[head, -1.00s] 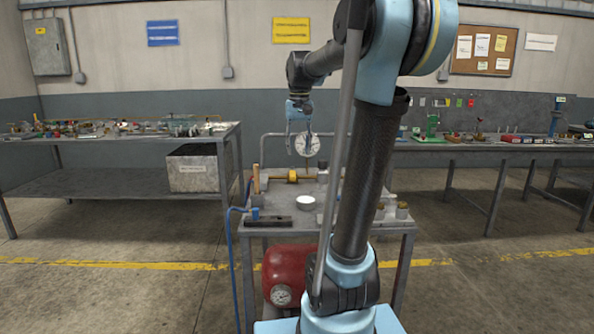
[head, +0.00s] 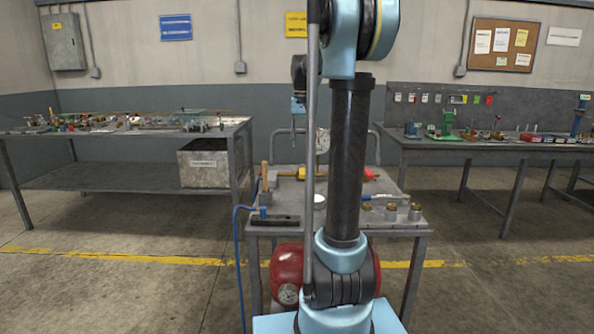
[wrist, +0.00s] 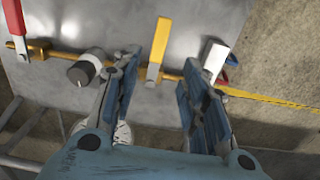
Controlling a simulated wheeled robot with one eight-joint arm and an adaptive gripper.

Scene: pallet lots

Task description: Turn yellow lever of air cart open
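The air cart (head: 277,212) stands in front of me with a grey top. In the wrist view, a yellow lever (wrist: 159,45) sits on a brass pipe (wrist: 180,76) and lies across the pipe's line. My gripper (wrist: 163,72) is open and empty, with one finger on each side of the lever's line; I cannot tell how far above it they are. A red lever (wrist: 14,18) is at the far left of the same pipe. In the head view my gripper (head: 298,108) is above the back of the cart, partly hidden by my arm.
A grey knob-like fitting (wrist: 86,67) and a white-ended part (wrist: 215,55) flank the yellow lever. A round gauge (head: 322,141) stands at the cart's back. Brass fittings (head: 391,211) stand front right. A red tank (head: 287,268) is below. Benches stand left and right.

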